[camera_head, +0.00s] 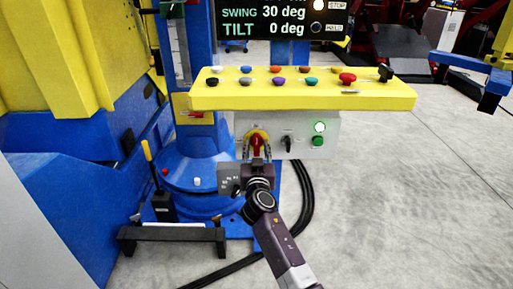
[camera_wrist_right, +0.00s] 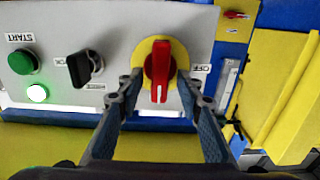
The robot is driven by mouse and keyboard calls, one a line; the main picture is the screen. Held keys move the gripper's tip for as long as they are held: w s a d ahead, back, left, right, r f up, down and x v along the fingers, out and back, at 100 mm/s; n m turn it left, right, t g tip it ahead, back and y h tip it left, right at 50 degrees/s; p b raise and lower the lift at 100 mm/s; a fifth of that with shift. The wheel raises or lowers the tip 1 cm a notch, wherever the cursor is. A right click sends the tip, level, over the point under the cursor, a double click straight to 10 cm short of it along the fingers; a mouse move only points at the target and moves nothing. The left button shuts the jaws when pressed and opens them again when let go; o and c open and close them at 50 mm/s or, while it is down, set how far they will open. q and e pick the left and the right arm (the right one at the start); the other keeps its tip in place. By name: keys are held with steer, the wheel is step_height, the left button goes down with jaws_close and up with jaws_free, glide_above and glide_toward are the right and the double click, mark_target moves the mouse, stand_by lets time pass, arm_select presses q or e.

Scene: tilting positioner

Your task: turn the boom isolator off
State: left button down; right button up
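A red rotary handle (camera_head: 257,141) on a yellow round plate, which looks like the isolator, sits on the grey box under the yellow panel. In the right wrist view the red handle (camera_wrist_right: 160,72) stands upright in the picture, with an OFF label (camera_wrist_right: 200,68) to its right. My right gripper (camera_head: 257,163) is in front of the box. In the wrist view its two fingers (camera_wrist_right: 166,93) are spread, one on each side of the handle's lower end, with visible gaps. Nothing is held. My left gripper is not in view.
Beside the handle are a black selector (camera_wrist_right: 84,68), a green START button (camera_wrist_right: 23,61) and a lit green lamp (camera_wrist_right: 37,93). The yellow button panel (camera_head: 300,97) overhangs the box. A small red lever (camera_head: 192,114) is on the blue column. Black cables (camera_head: 302,205) hang to the right.

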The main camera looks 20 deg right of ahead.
steer(key=shift+w+d, duration=0.1)
steer(key=shift+w, duration=0.2)
steer(key=shift+c, duration=0.6)
jaws_close()
